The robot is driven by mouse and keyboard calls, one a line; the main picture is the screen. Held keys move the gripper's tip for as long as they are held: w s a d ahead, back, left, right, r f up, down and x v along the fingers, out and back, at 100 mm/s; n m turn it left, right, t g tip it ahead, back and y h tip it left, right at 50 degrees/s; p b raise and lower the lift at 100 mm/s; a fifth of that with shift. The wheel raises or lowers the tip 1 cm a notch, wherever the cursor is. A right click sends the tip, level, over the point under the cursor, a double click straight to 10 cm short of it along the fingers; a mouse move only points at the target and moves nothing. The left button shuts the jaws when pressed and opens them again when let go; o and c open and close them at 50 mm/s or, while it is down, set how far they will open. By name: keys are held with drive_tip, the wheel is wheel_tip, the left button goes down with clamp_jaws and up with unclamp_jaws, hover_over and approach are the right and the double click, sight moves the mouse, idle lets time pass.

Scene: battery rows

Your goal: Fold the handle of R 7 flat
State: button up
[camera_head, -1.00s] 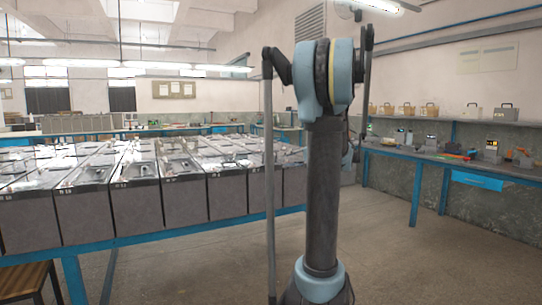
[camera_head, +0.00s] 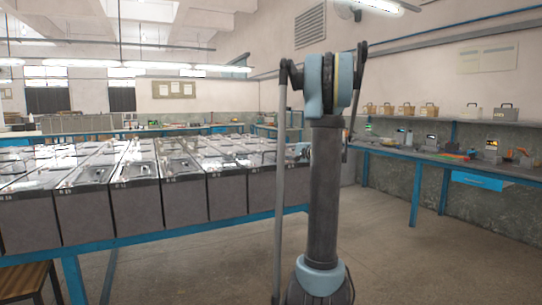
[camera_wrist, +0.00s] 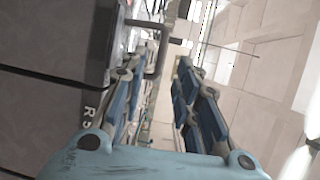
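In the wrist view, which is turned on its side, my gripper (camera_wrist: 160,75) is open, with its two blue-and-grey fingers apart. A grey bent handle (camera_wrist: 158,45) stands out from the top of a dark battery case (camera_wrist: 45,45), just beyond the fingertips. I see no contact between fingers and handle. A label starting with R (camera_wrist: 88,111) shows on the case, but its number is partly covered and I cannot read it surely.
Rows of grey batteries (camera_head: 136,205) stand on a blue-framed rack (camera_head: 190,229) at left. A blue workbench (camera_head: 400,154) with devices runs along the right wall. A wooden stool (camera_head: 30,276) stands at lower left. The floor (camera_head: 385,240) between rack and workbench is clear.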

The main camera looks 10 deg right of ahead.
drive_tip(key=x, duration=0.8)
drive_tip(key=shift+c, duration=0.3)
clamp_jaws()
